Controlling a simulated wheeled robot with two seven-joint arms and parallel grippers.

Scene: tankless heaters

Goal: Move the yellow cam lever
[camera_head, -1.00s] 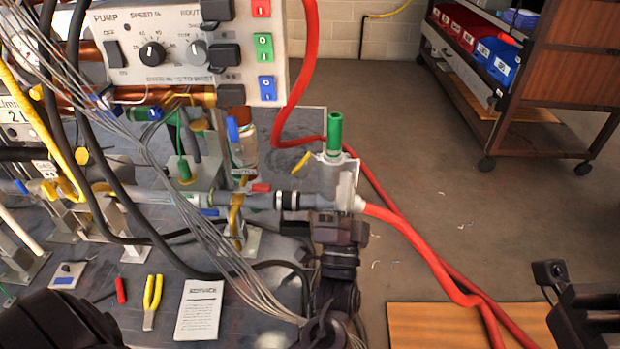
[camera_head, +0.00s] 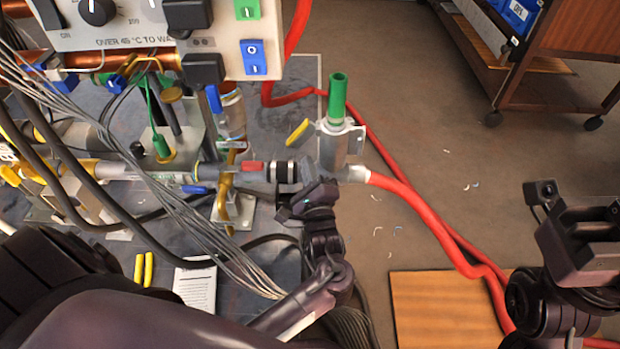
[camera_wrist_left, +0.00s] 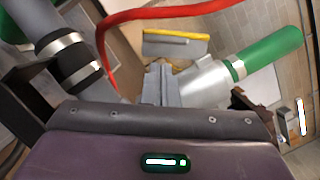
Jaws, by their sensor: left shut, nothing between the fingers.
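The yellow cam lever (camera_head: 297,132) sticks out to the left of a grey coupling (camera_head: 340,145) topped by a green tube (camera_head: 337,97). In the left wrist view the lever (camera_wrist_left: 176,45) is a flat grey piece with a yellow edge, beside the coupling (camera_wrist_left: 203,80) and green tube (camera_wrist_left: 268,53). My left gripper (camera_head: 306,172) is just below the lever, close to the pipe and coupling. Its closed fingers (camera_wrist_left: 157,84) hold nothing and look apart from the lever. My right gripper (camera_head: 590,240) is at the right edge; its fingers are not clear.
A red hose (camera_head: 425,215) runs right from the coupling, and another length passes behind it. The control box (camera_head: 220,42) overhangs the bench at upper left. Grey cables (camera_head: 215,235) cross near my left arm. A wooden board (camera_head: 430,300) lies on the otherwise open floor.

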